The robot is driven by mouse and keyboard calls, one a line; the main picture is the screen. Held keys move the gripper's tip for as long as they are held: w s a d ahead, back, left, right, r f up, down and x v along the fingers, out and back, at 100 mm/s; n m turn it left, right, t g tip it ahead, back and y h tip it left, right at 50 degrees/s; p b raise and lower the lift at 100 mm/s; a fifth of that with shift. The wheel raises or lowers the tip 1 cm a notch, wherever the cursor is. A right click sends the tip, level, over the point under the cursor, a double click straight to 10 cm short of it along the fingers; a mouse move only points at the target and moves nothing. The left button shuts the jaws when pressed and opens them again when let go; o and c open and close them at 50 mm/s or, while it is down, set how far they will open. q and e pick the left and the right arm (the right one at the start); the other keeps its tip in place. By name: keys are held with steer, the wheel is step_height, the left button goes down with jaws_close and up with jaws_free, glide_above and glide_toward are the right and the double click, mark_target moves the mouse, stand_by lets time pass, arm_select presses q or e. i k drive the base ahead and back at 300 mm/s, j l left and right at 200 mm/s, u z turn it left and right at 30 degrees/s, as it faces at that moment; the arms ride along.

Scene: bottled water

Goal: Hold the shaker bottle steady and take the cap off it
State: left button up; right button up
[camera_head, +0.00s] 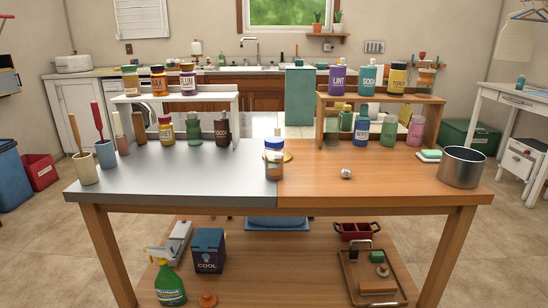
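The shaker bottle (273,170) stands upright near the middle of the table, by the seam between the grey and wooden halves. Its body looks clear, with a brownish tint low down. A white and blue cap (274,144) sits on its top. Something flat and yellow (288,156) shows right behind the bottle; I cannot tell what it is. Neither of my grippers is in view.
A small shiny ball (346,173) lies right of the bottle. Cups with handled tools (86,171) stand at the left. Two shelves (335,99) with labelled bottles line the back. The table's front is clear.

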mark_target(274, 159)
steer(key=u, duration=0.35)
steer(key=i+l+u, duration=0.25)
steer(key=l+u, duration=0.25)
steer(key=l, duration=0.15)
steer(key=l+u, duration=0.25)
steer(key=i+l, duration=0.05)
steer(key=l, duration=0.05)
